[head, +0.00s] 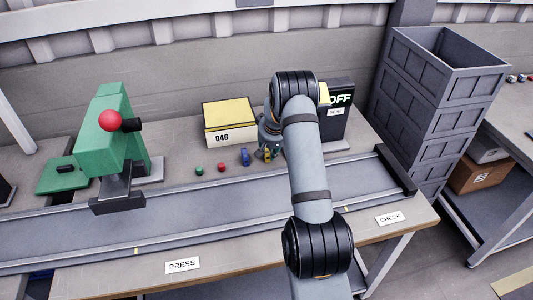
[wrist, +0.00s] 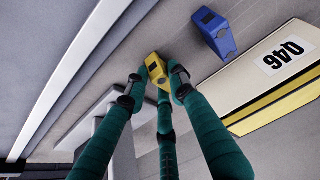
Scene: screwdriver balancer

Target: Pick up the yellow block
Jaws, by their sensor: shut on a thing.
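The yellow block (wrist: 156,68) is small, with a dark opening in its face. In the wrist view it sits between the green fingers of my gripper (wrist: 158,84), which is shut on it. In the head view the yellow block (head: 267,153) shows only in part, low at the fingertips beside the arm. I cannot tell whether it touches the table or is slightly off it. A blue block (wrist: 214,33) stands apart from the fingers, and it also shows in the head view (head: 245,156).
A green press (head: 122,145) stands at left, grey crates (head: 425,105) at right. A conveyor (head: 200,220) runs in front.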

